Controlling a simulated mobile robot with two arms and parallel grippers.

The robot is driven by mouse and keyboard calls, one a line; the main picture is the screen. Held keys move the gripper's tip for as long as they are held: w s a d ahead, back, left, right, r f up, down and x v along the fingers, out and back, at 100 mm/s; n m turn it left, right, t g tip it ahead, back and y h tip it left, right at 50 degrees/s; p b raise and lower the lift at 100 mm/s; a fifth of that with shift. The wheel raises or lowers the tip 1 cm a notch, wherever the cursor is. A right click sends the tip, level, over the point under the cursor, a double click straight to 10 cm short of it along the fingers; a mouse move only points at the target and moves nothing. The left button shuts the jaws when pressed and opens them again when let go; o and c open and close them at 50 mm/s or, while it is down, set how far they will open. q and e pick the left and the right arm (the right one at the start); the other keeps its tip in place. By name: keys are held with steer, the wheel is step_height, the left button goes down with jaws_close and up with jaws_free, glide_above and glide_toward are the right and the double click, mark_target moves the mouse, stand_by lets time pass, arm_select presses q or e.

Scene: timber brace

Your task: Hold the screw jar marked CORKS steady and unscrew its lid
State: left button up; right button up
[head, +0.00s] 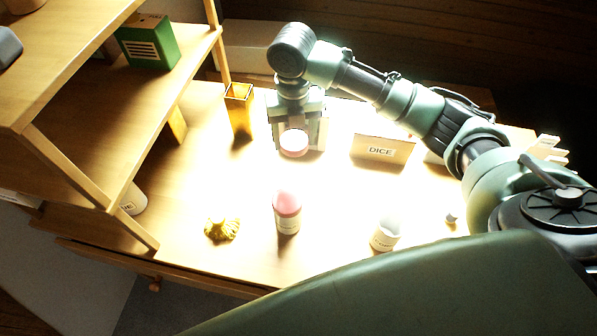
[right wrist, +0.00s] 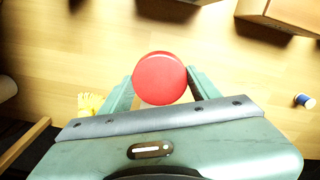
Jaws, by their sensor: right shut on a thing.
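My right gripper (head: 296,142) points down over the middle of the bright table. It is shut on a round red lid (right wrist: 160,78), seen from above between the fingers in the right wrist view. In the head view the held piece (head: 293,151) is pinkish and washed out by glare; whether a jar body is under it I cannot tell. A jar with a red top (head: 287,210) stands upright nearer to me, clear of the gripper in the head view. Its label is too small to read, and no CORKS marking is legible. My left gripper is not in view.
A box marked DICE (head: 382,150) is right of the gripper. A tall amber container (head: 238,112) stands left of it. A yellow fluted object (head: 222,230) and a white can (head: 385,236) flank the front jar. A wooden shelf (head: 90,115) fills the left side.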

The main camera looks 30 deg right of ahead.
mark_target(294, 140)
step_height(294, 140, down, 15)
steer(key=shift+f+p, duration=0.2)
steer(key=shift+p, duration=0.4)
steer(key=shift+f, duration=0.15)
steer(key=o, duration=1.6)
steer(key=shift+c, duration=0.2)
step_height(294, 140, up, 12)
steer(key=shift+r+b, duration=0.25)
steer(key=shift+b, duration=0.2)
